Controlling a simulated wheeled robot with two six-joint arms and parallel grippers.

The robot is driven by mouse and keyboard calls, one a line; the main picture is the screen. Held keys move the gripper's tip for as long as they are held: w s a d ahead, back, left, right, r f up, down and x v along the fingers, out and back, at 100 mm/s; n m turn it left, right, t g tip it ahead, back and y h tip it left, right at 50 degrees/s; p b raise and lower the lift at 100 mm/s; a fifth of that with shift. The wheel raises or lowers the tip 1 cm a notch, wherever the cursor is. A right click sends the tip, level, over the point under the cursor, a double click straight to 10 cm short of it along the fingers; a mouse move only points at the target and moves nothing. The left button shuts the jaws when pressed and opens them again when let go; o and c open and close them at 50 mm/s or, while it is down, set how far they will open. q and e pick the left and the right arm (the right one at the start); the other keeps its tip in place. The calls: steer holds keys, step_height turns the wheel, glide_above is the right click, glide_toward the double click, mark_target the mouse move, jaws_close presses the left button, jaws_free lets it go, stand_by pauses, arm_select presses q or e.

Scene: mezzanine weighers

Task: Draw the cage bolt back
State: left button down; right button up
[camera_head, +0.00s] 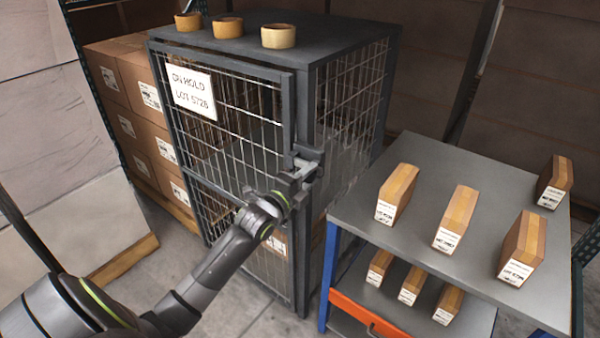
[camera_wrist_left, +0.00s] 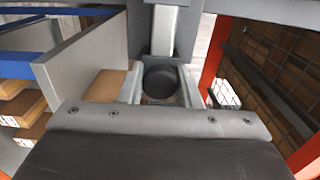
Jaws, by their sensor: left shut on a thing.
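The wire-mesh cage (camera_head: 303,110) stands in the middle of the head view with its door shut. A white sign (camera_head: 191,91) on the door reads "ON HOLD LOT 5728". My left gripper (camera_head: 300,172) is at the right edge of the door, shut on the cage bolt. In the left wrist view the dark round end of the bolt (camera_wrist_left: 160,82) sits between the fingers, with a pale metal bar beyond it. In the head view the gripper hides most of the bolt, so how far it is drawn cannot be told. My right gripper is not in view.
A grey shelf unit (camera_head: 420,155) with several small cartons on two levels stands close on the right of the cage. Rolls of tape (camera_head: 278,36) lie on the cage top. Stacked cartons (camera_head: 135,110) stand at the left. Some floor (camera_head: 235,310) is clear in front.

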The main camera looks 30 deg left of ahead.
arm_select(q)
steer(key=shift+f, duration=0.15)
steer(key=c, duration=1.4)
jaws_free()
steer(key=shift+d, duration=0.1)
steer(key=o, duration=0.3)
steer(key=shift+d, duration=0.2)
steer(key=shift+s+a, duration=0.1)
steer(key=shift+s, duration=0.3)
steer(key=s+a, duration=0.1)
steer(key=s, duration=1.5)
steer(key=shift+s+a, duration=0.15)
steer(key=shift+s, duration=0.15)
